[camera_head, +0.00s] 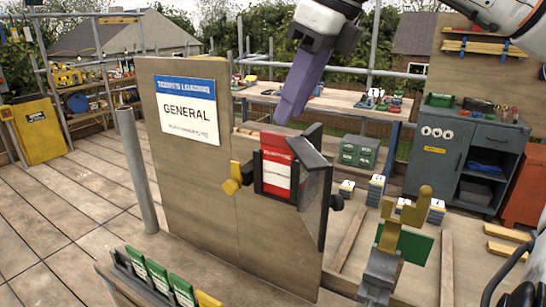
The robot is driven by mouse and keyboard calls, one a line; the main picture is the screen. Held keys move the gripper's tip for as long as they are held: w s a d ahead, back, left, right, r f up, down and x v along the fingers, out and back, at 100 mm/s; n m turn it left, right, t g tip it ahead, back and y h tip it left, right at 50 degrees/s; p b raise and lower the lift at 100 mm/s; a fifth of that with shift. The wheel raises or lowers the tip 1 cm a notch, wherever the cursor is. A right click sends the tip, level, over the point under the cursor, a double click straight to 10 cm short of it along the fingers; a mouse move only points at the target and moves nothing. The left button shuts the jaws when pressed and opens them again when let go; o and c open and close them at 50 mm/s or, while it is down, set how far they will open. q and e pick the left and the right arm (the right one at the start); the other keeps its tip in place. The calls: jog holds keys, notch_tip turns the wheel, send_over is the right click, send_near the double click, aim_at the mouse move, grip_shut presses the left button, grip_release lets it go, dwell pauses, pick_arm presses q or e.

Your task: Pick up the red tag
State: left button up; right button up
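My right gripper (286,112), with purple fingers, comes down from the top centre. Nothing shows held at the tips. My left gripper is not in view.
A white-and-blue GENERAL sign (187,110) is on the board. Green tags (157,273) stand in a rack at front left. A grey fixture with yellow prongs (382,268) stands to the right. The tiled floor at left is clear.

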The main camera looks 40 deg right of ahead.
aim_at(277, 133)
jog(key=x, duration=0.5)
jog(key=p+x, duration=0.1)
jog(key=x, duration=0.1)
jog(key=shift+w+d+f, duration=0.1)
jog(key=shift+w+d, duration=0.15)
jog(key=shift+w, duration=0.2)
grip_shut()
